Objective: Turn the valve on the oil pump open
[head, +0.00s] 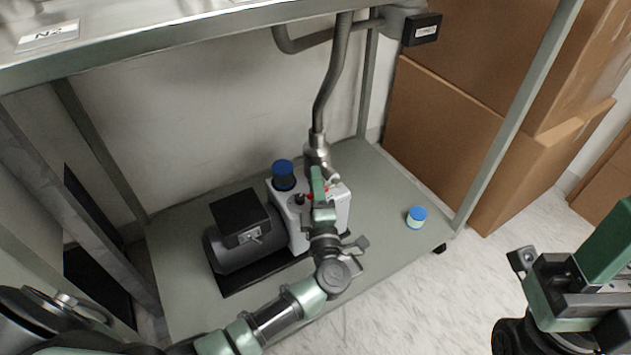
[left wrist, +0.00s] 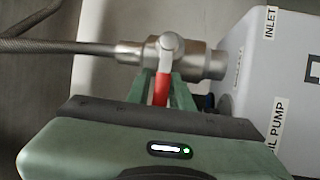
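The oil pump (head: 340,212) stands on the lower shelf; its white body shows at the right in the left wrist view (left wrist: 295,75), with "INLET" and "PUMP" labels. A metal valve (left wrist: 205,62) joins the inlet hose to the pump. Its red handle (left wrist: 161,88) points down toward my left gripper in that view. My left gripper (head: 318,185) reaches in over the pump. Its green fingers (left wrist: 162,84) lie close on both sides of the red handle and appear shut on it. My right gripper (head: 545,290) is away at the lower right; its fingers are not clear.
A grey shelf (head: 400,255) carries the pump and a small blue-lidded jar (head: 416,217). A table top (head: 150,35) and metal legs frame the space above. Cardboard boxes (head: 450,130) stand behind on the right. The right part of the shelf is mostly clear.

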